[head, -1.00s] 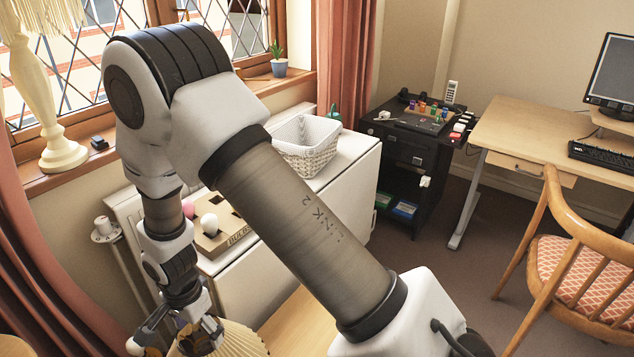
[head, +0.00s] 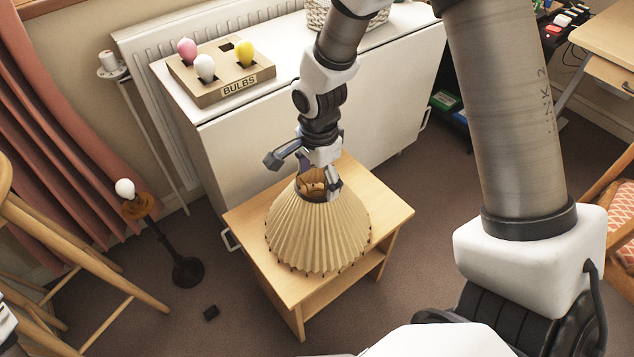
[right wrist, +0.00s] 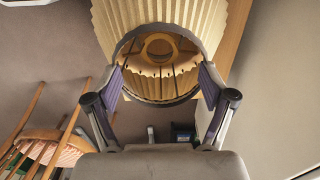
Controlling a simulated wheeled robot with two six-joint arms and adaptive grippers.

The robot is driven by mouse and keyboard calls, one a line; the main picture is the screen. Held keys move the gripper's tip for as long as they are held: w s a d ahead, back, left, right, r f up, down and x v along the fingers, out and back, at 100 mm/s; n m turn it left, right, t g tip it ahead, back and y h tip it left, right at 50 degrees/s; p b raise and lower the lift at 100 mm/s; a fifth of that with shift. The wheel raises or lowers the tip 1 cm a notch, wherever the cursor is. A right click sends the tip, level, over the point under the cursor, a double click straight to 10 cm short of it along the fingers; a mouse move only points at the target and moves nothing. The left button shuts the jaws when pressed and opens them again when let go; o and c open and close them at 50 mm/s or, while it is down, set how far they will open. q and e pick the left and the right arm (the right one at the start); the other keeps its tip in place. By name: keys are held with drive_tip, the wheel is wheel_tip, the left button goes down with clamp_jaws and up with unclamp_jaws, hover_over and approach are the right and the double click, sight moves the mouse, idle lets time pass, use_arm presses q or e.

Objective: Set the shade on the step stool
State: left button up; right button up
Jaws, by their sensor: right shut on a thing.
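The pleated cream shade (head: 318,238) is upright over the top of the light wooden step stool (head: 386,214). I cannot tell whether its lower rim rests on the wood or hangs just above it. My right gripper (head: 312,172) is shut on the shade's narrow upper rim. In the right wrist view, the two fingers of my right gripper (right wrist: 163,84) press on opposite sides of the ring of the shade (right wrist: 160,22), with the shade's inside showing through the opening. My left gripper is not in view.
A lamp stand with a white bulb (head: 125,188) stands on the floor at left, near a wooden stool (head: 90,268). A white cabinet (head: 240,150) behind the step stool carries a bulb box (head: 222,92).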

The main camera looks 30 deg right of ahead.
drive_tip(key=shift+f, duration=0.15)
drive_tip(key=o, duration=1.4)
drive_tip(key=shift+a, duration=0.1)
use_arm(q)
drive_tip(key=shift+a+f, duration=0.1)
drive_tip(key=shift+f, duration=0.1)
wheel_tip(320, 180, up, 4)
drive_tip(key=p, duration=0.4)
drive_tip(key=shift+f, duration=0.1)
use_arm(e)
wheel_tip(320, 180, up, 12)
drive_tip(key=shift+r, duration=0.15)
